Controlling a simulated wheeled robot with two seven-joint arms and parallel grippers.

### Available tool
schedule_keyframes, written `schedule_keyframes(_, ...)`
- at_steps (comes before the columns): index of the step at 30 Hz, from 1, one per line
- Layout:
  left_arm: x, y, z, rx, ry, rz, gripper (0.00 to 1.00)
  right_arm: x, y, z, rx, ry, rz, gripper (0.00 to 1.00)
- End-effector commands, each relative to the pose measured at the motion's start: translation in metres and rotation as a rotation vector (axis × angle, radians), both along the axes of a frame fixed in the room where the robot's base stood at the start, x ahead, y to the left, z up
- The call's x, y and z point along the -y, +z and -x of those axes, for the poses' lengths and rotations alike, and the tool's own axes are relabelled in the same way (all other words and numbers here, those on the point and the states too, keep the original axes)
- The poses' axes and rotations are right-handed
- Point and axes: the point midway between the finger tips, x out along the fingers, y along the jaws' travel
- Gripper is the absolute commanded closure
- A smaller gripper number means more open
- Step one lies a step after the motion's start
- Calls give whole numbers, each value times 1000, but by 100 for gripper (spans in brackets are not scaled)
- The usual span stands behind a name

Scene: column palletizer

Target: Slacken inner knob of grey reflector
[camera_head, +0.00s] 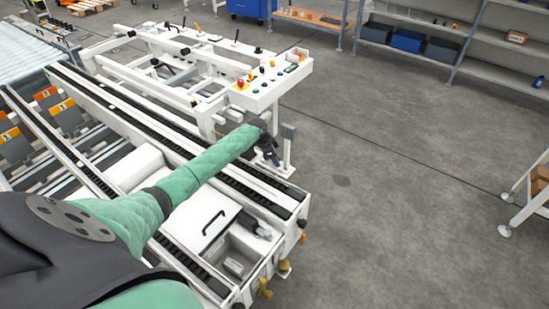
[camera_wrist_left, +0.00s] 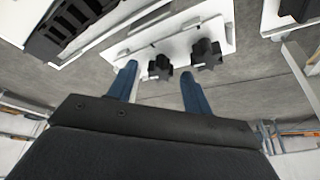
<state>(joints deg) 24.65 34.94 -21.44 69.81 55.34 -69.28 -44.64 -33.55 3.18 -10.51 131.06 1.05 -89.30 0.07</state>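My left gripper (camera_head: 270,155) is at the near right corner of the white machine, beside a small upright grey piece (camera_head: 288,131) on a white bracket, possibly the grey reflector. In the left wrist view, the gripper's blue fingers (camera_wrist_left: 158,73) are spread apart. Two black star-shaped knobs sit on a white plate (camera_wrist_left: 140,42). The left knob (camera_wrist_left: 159,67) appears between the fingertips; the right knob (camera_wrist_left: 207,53) lies just past the right fingertip. I cannot tell whether a finger touches a knob. My arm and gripper hide the knobs in the head view. My right gripper is out of view.
The conveyor rail (camera_head: 240,183) runs close beside my arm. A control panel (camera_head: 268,82) with buttons stands behind the gripper. An open compartment (camera_head: 240,250) lies in front. The floor (camera_head: 400,180) to the right is clear; shelves stand at the back.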

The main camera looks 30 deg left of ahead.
Motion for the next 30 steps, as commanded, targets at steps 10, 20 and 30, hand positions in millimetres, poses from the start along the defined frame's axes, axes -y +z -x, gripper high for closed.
schedule_keyframes(10, -4, 9, 3, 0, -1, -2, 50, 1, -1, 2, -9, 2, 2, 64)
schedule_keyframes(20, -18, 54, 16, 0, -1, -2, 50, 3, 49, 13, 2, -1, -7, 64)
schedule_keyframes(30, -21, 71, 21, -1, 0, 0, 50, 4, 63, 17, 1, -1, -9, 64)
